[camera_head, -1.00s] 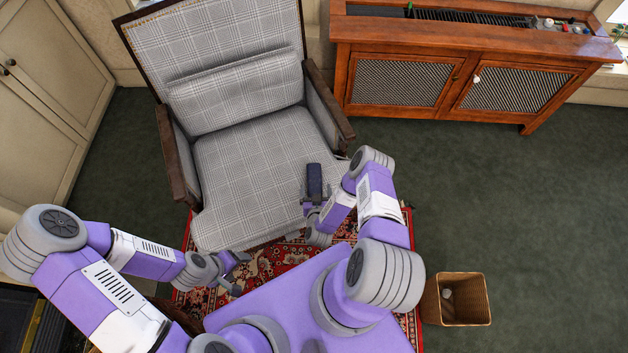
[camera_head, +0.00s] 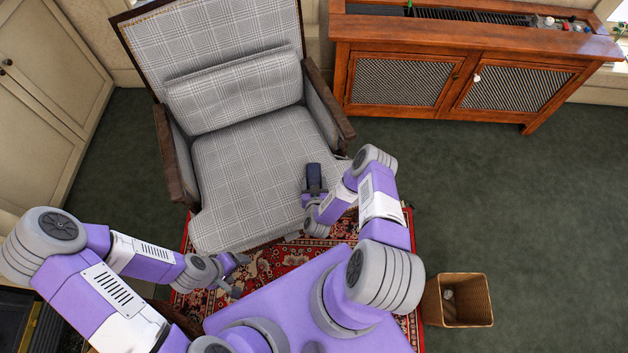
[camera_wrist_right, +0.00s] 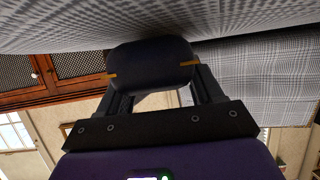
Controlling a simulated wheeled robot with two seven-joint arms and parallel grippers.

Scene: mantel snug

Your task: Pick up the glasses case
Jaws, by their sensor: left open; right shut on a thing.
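The glasses case (camera_head: 314,177) is a dark blue oblong in the head view, at the front right of the armchair seat. It also shows in the right wrist view (camera_wrist_right: 152,66) as a dark rounded block with small yellow marks at its sides. My right gripper (camera_head: 313,192) is shut on the case, one finger on each side of it. The chair's checked fabric is close beside the case; I cannot tell whether they touch. My left gripper (camera_head: 240,275) is open and empty, low over the rug in front of the chair.
The grey checked armchair (camera_head: 250,165) has wooden arms on both sides. A red patterned rug (camera_head: 275,262) lies in front of it. A wicker basket (camera_head: 474,300) stands at the right. A wooden radiator cabinet (camera_head: 455,85) is at the back.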

